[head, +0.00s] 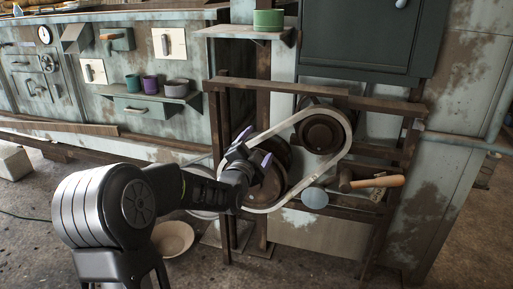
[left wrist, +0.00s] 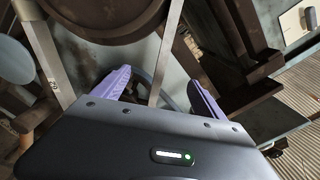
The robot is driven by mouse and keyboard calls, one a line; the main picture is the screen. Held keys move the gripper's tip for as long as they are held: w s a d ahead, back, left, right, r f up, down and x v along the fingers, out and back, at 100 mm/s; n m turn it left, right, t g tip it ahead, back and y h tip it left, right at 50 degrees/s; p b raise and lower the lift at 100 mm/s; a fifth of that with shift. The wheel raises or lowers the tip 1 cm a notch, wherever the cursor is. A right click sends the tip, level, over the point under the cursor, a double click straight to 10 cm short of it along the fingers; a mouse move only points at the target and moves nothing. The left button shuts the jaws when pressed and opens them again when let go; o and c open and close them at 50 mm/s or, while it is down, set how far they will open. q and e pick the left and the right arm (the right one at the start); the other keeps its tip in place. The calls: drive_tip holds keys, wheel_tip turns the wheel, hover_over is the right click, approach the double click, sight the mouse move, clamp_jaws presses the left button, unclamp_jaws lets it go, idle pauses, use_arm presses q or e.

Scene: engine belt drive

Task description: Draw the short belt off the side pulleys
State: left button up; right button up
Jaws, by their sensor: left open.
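A pale belt (head: 349,139) runs round the upper right pulley (head: 320,133) and down toward the larger brown pulley (head: 277,178). A pale curved band shows low on the left, mostly behind my arm; I cannot tell whether it belongs to a second, shorter belt. My left gripper (head: 257,158) is open in front of the large pulley's left part, its purple fingers pointing at the drive. In the left wrist view a pale belt strand (left wrist: 165,52) passes between or just beyond the open fingers (left wrist: 155,93); contact cannot be told. Another strand (left wrist: 45,55) lies left.
A rusty frame (head: 375,103) surrounds the pulleys. A wooden-handled tool (head: 376,182) and a round grey disc (head: 314,197) sit at its lower right. A bowl (head: 172,238) stands on the floor. A shelf with cups (head: 151,84) is left, and a green pot (head: 268,20) above.

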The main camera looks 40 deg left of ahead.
sight(263, 139)
use_arm(q)
drive_tip(key=x, duration=0.5)
drive_tip(key=shift+f, duration=0.1)
drive_tip(key=shift+w+a, duration=0.25)
drive_tip(key=shift+w, duration=0.35)
drive_tip(key=shift+c, duration=0.2)
clamp_jaws()
idle(1.0)
drive_tip(key=shift+r, duration=0.45)
idle(0.3)
